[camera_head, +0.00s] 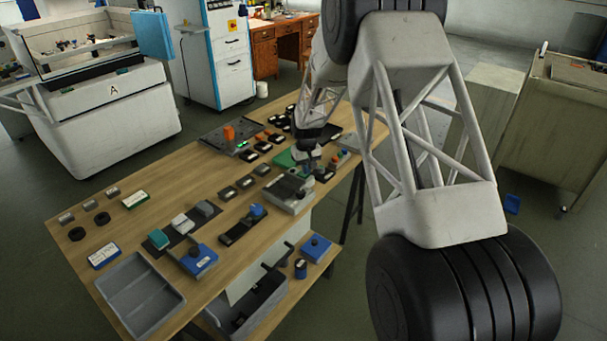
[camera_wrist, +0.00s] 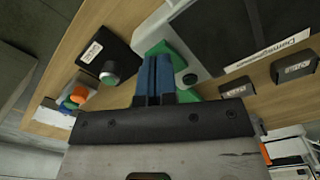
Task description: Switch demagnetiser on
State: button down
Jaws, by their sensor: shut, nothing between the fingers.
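The demagnetiser is a grey box with a large dark top plate, labelled "Demagnetiser" in the wrist view (camera_wrist: 240,28). In the head view it sits near the bench's right edge (camera_head: 286,196). My gripper (camera_wrist: 155,62) is shut and empty, its two blue fingers together beside the near end of the box. In the head view my gripper (camera_head: 309,172) is small over the box's far end, and contact is unclear.
Green surfaces lie around the fingers. Small labelled blocks line the wooden bench (camera_head: 150,225). A grey tray (camera_head: 140,290) stands at its near corner.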

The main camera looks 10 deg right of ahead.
jog(key=shift+f, duration=0.55)
dwell(0.5)
jog(key=shift+r, duration=3.5)
jog(key=shift+r, duration=0.1)
jog(key=shift+s+r, duration=0.2)
jog(key=s+d+r+m+t, duration=0.1)
jog(key=s+d+r, duration=0.1)
jog(key=s+r, duration=1)
jog(key=s+d+r+m, duration=0.1)
jog(key=s+d+r, duration=0.1)
jog(key=s+r, duration=0.95)
jog(key=s+d+m+t, duration=0.1)
jog(key=s, duration=3.2)
jog(key=shift+s+d+f+t, duration=0.2)
jog(key=shift+s+f+t, duration=0.1)
jog(key=shift+f, duration=0.05)
